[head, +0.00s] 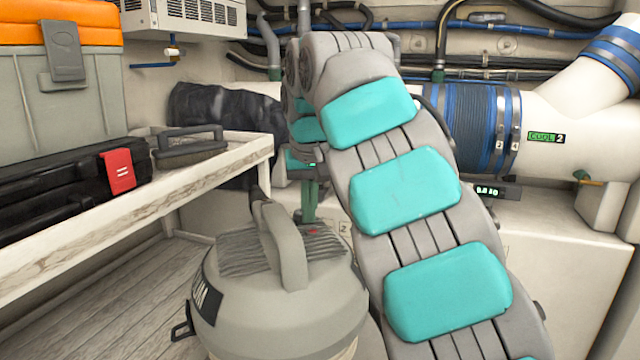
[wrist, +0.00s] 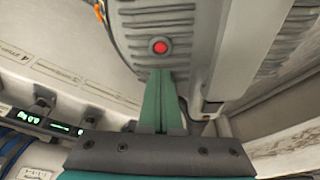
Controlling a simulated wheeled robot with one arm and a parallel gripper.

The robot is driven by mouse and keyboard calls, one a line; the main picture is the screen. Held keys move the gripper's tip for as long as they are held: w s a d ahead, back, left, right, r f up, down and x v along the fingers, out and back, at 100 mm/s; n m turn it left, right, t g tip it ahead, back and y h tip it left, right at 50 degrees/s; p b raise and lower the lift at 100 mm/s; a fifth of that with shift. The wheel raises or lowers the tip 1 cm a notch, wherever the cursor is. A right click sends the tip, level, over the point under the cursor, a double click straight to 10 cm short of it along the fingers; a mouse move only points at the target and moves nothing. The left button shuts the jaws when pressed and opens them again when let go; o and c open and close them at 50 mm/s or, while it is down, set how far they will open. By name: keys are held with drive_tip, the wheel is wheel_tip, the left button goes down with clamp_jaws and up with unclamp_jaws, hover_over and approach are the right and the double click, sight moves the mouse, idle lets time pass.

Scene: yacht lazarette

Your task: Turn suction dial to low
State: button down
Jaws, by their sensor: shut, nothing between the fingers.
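A grey vacuum (head: 275,300) with a ribbed top and an arched handle stands on the floor at the lower middle of the head view. In the wrist view its ribbed top (wrist: 155,18) fills the upper middle, with a round red button or knob (wrist: 160,46) on it. A small red spot (head: 312,231) also shows on the vacuum in the head view. I cannot make out a suction dial or its markings. My gripper (wrist: 162,74) has its green fingers together and empty, with the tips close to the red part. In the head view my gripper (head: 309,220) points down behind the handle; contact is unclear.
The vacuum's handle (head: 285,240) rises close beside my fingers. Pipes and hoses line the back wall.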

drive_tip(key=shift+w+a+p, duration=0.2)
drive_tip(key=shift+w+p, duration=0.1)
idle(0.5)
drive_tip(key=shift+s+a+r, duration=0.1)
drive_tip(key=shift+s+a+p, duration=0.15)
drive_tip(key=shift+a+p, duration=0.15)
drive_tip(key=shift+p, duration=0.15)
drive_tip(key=shift+a, duration=0.1)
drive_tip(key=shift+a+p, duration=0.25)
drive_tip(key=shift+p, duration=0.15)
drive_tip(key=shift+a, duration=0.15)
idle(0.4)
drive_tip(key=shift+s, duration=0.35)
